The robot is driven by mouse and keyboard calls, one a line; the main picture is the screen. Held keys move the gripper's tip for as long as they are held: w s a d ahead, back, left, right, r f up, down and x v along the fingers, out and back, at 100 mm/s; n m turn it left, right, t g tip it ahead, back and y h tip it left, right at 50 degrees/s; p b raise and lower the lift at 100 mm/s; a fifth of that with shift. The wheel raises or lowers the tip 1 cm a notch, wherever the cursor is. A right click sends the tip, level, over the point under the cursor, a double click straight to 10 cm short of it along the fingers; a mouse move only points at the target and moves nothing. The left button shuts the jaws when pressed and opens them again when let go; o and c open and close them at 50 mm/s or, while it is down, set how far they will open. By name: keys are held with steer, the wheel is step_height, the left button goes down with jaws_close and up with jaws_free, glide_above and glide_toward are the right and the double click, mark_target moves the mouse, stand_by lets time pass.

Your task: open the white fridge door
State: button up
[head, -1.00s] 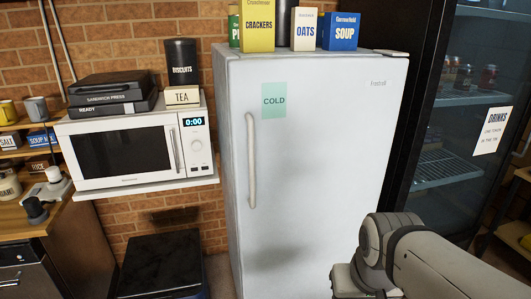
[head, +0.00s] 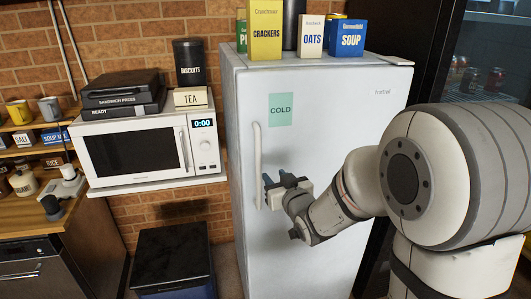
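The white fridge (head: 330,120) stands in the middle of the head view, and its door is shut. Its long pale upright handle (head: 258,150) is on the door's left side, below a green COLD note (head: 281,109). My gripper (head: 273,186) is in front of the door, close to the lower part of the handle and just right of it in the picture. Its dark fingers look spread apart with nothing between them. I cannot tell whether a finger touches the handle or the door. My arm hides the lower right of the door.
A microwave (head: 133,150) on a shelf is left of the fridge, with a dark bin-like box (head: 172,255) below. Boxes, including the crackers box (head: 265,35), stand on the fridge top. A dark glass-door drinks cooler (head: 480,65) is at the right.

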mark_target(260, 162)
steer(key=shift+w+a+r+n+y, duration=0.2)
steer(key=shift+a+r+y, duration=0.1)
steer(key=shift+a+y, duration=0.15)
steer(key=shift+w+a+r+n+y, duration=0.15)
steer(key=shift+a+r+y, duration=0.2)
steer(key=shift+a, duration=0.2)
steer(key=shift+p+x, duration=1.5)
steer(key=shift+x, duration=2.1)
steer(key=shift+d, duration=0.1)
steer(key=shift+t, duration=0.3)
jaws_close()
